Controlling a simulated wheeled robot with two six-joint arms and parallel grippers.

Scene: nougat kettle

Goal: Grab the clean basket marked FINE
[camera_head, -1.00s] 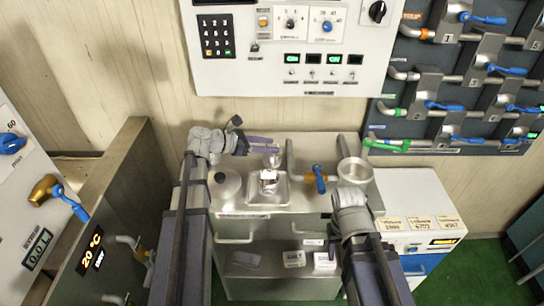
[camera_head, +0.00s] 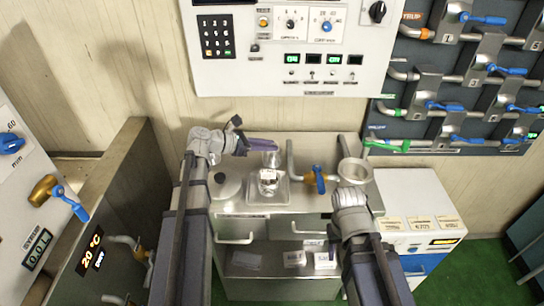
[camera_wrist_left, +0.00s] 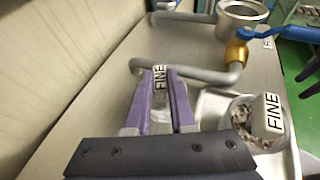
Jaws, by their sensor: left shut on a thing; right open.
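My left gripper (camera_head: 264,147) is shut on a small basket (camera_head: 270,159) at the back of the steel counter. In the left wrist view the purple fingers (camera_wrist_left: 162,105) close around this basket, whose white tag (camera_wrist_left: 160,77) reads FINE. The fingers hide most of its body. A second basket (camera_head: 268,182) stands in a shallow tray just in front. In the left wrist view its tag (camera_wrist_left: 272,115) also reads FINE, and it holds grey-brown residue (camera_wrist_left: 245,128). My right gripper (camera_head: 348,197) is open at the counter's right front; its fingertips are hard to make out.
A bent pipe with a blue-handled valve (camera_head: 318,178) stands right of the tray. A metal cup or funnel (camera_head: 354,171) is further right. A round lidded pot (camera_head: 226,186) stands left. The wall is close behind the counter. Labelled items lie on a lower shelf (camera_head: 280,285).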

